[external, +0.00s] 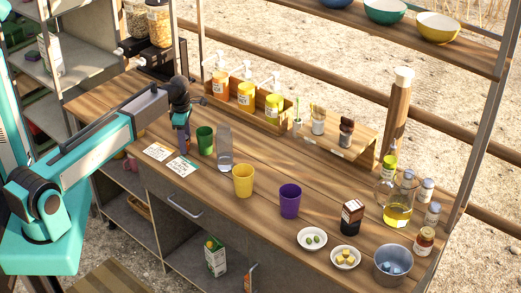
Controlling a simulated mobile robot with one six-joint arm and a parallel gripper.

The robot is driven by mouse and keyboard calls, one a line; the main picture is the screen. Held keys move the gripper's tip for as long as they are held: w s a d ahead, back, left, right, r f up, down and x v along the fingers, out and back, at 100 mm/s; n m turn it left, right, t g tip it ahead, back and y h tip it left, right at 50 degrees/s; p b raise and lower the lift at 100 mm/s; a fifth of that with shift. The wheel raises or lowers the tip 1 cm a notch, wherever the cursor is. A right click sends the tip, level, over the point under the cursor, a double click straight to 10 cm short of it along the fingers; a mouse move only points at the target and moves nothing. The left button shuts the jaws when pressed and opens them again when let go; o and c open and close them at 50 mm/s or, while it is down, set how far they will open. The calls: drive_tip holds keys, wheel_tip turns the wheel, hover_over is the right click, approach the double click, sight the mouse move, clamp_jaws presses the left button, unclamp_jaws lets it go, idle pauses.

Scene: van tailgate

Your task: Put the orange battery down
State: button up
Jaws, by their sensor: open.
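My gripper (183,141) points down at the left part of the wooden counter (262,208), just left of a green cup (205,140). Its jaws are open. They are small and dark here, and the arm end covers part of the spot beneath. I cannot clearly make out the orange battery; a narrow shape stands at the jaws, but I cannot tell whether it is the battery or fingers.
A clear bottle (224,150), yellow cup (243,181) and purple cup (289,200) stand to the right. A wooden rack of pump bottles (245,95) is behind. Small bowls (312,239), a dark bottle (351,217) and a metal bucket (393,264) crowd the right end.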

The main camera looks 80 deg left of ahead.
clamp_jaws()
drive_tip(key=shift+r, duration=0.2)
drive_tip(key=shift+r+b, duration=0.8)
drive_tip(key=shift+r, duration=0.55)
drive_tip(key=shift+s+d+r, duration=0.1)
drive_tip(key=shift+r, duration=0.1)
drive_tip(key=s+d+r+b, duration=0.1)
drive_tip(key=s+d+b, duration=0.3)
drive_tip(key=s+d, duration=0.6)
drive_tip(key=shift+d+r, duration=0.3)
drive_tip(key=shift+d, duration=0.75)
